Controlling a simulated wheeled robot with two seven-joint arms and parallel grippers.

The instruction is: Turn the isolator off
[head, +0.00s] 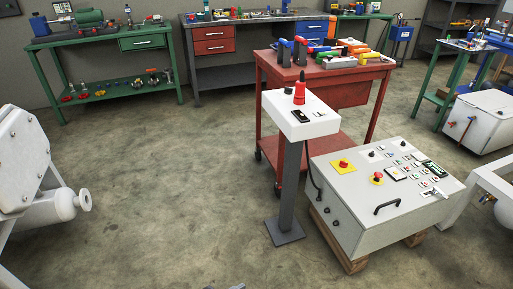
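A grey-white control box (345,228) sits low at the right on wooden blocks. Its sloped top carries a yellow square plate with a red knob (342,163) near the left corner, which looks like the isolator. Its exact handle angle is too small to tell. Neither of my grippers can be made out, and nothing touches the box's controls.
A white-topped pedestal (300,125) with a red device stands left of the box, before a red tool cart (324,93). A white machine (40,180) stands at left. Green benches (100,35) line the back. The floor at centre left is clear.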

